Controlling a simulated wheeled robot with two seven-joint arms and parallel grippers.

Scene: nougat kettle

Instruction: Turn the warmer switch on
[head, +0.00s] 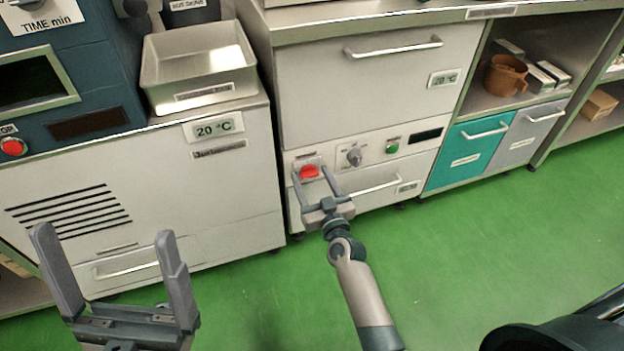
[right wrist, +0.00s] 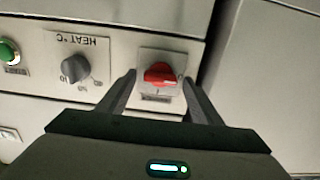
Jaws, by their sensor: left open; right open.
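The red warmer switch (head: 309,172) sits on a small pale plate at the left end of the control strip on the white cabinet. In the right wrist view its red knob (right wrist: 160,74) lies with its bar roughly level. My right gripper (head: 312,174) is open, with one finger on each side of the switch. Whether the fingers touch the knob I cannot tell. My left gripper (head: 104,234) is open and empty in front of the left cabinet's lower part.
A grey heat dial (head: 354,157) and a green button (head: 392,148) are right of the switch. A bar handle (head: 375,186) runs below them. A metal tray (head: 198,66) stands on the left cabinet.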

